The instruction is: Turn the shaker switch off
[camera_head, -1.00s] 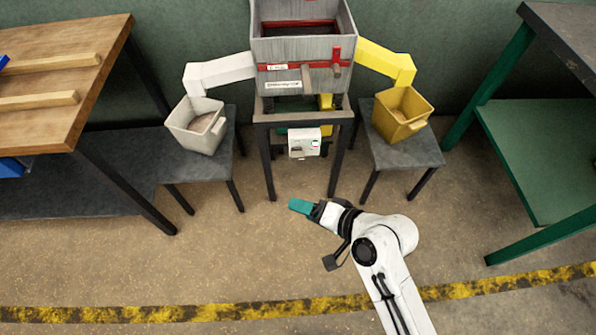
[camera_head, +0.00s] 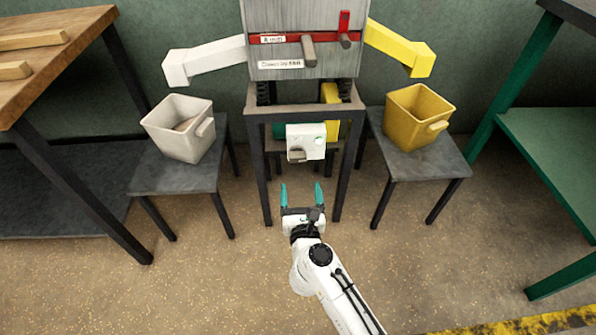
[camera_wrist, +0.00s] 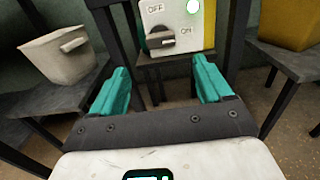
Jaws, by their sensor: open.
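The shaker's white switch box (camera_head: 305,140) hangs under the shaker frame, in the middle of the head view. In the wrist view the box (camera_wrist: 172,18) shows OFF at upper left and ON at right. Its dark grey knob (camera_wrist: 160,39) lies roughly level, with its right end toward ON.
The grey shaker (camera_head: 300,22) stands on a dark frame (camera_head: 258,175), whose legs flank the box. A white bin (camera_head: 178,138) and a yellow bin (camera_head: 402,128) stand on low stools to either side. A wooden table (camera_head: 60,50) is at left, green shelving (camera_head: 560,135) at right.

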